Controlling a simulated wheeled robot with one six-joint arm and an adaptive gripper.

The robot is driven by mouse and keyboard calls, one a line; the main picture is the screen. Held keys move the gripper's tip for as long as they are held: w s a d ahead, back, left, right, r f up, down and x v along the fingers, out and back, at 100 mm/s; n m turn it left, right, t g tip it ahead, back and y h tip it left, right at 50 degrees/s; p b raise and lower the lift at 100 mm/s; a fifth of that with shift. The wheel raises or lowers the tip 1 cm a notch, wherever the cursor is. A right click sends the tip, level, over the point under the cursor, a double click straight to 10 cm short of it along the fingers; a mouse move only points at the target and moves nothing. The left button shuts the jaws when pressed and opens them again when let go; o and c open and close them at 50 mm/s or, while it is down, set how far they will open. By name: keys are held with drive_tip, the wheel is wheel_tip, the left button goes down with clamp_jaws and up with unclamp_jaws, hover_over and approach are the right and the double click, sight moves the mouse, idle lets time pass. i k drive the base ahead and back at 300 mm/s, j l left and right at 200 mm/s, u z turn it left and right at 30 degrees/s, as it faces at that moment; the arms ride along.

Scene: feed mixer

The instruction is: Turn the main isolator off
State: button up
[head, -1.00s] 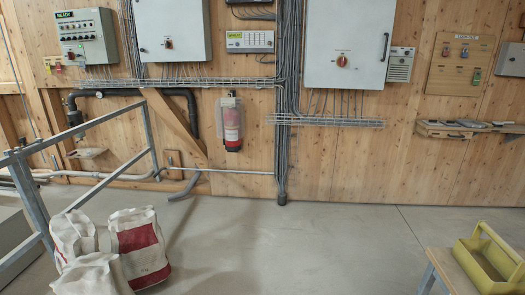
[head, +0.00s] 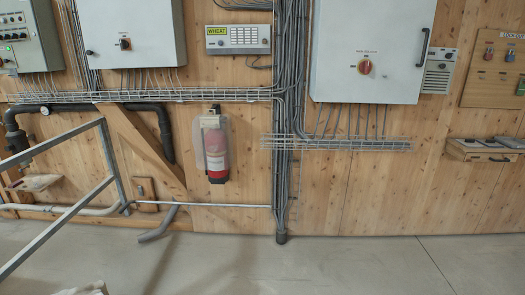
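The main isolator appears to be the red rotary handle (head: 365,67) on the large grey cabinet (head: 335,45) at the upper right of the head view. Small labels sit above and beside the handle, too small to read for certain. The handle's exact position cannot be told. A smaller cabinet (head: 155,25) at the upper left carries another rotary switch (head: 125,44), dark with an orange-red part. My gripper is not in view.
A metal railing (head: 75,208) stands at the left. A fire extinguisher (head: 216,150) hangs on the wooden wall. A cable tray (head: 345,144) juts out below the large cabinet. A small shelf (head: 480,150) is at the right. The concrete floor (head: 350,265) ahead is clear.

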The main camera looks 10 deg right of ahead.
sight(365, 67)
drive_tip(key=i+j+z, duration=0.1)
drive_tip(key=i+z, duration=0.15)
drive_tip(key=i, duration=0.25)
drive_tip(key=i+j+z, duration=0.25)
drive_tip(key=i, duration=0.3)
drive_tip(key=i+j+z, duration=0.3)
drive_tip(key=i, duration=0.15)
